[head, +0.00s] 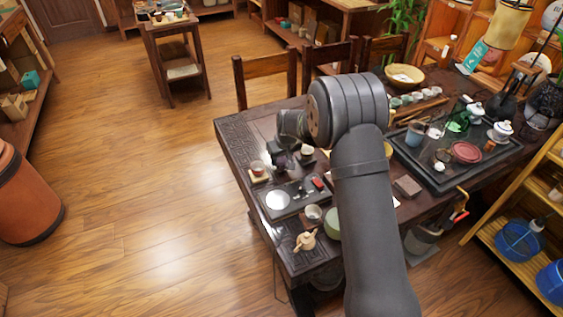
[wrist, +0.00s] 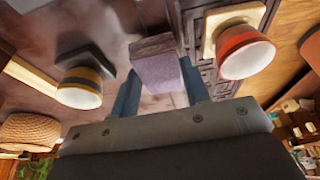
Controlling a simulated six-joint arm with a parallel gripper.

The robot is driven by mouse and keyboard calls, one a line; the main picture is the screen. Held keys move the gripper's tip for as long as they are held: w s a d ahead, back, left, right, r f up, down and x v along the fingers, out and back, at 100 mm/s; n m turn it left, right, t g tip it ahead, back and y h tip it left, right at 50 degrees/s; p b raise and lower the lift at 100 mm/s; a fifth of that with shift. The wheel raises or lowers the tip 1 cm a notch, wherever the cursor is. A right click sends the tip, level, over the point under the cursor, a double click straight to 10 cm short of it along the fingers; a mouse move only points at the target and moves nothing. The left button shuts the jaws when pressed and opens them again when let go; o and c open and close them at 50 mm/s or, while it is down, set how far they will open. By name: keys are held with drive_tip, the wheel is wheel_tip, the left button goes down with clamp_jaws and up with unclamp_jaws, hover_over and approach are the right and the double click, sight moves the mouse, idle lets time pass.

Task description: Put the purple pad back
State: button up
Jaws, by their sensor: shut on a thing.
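My gripper (wrist: 159,72) is shut on the purple pad (wrist: 158,73), a small block with a greyish-purple face, between its two blue-grey fingers in the wrist view. In the head view my gripper (head: 281,157) is at the near left part of the dark table, between two small cups. The pad is mostly hidden there by my wrist. I cannot tell whether the pad touches the table.
A red-rimmed cup (wrist: 246,50) stands on a pale pad (wrist: 213,20). A yellow-banded cup (wrist: 79,88) stands on a dark pad (wrist: 95,58).

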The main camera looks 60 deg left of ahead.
drive_tip(key=shift+f, duration=1)
drive_tip(key=o, duration=0.9)
drive_tip(key=shift+f, duration=0.15)
drive_tip(key=shift+o, duration=0.2)
drive_tip(key=v, duration=1.2)
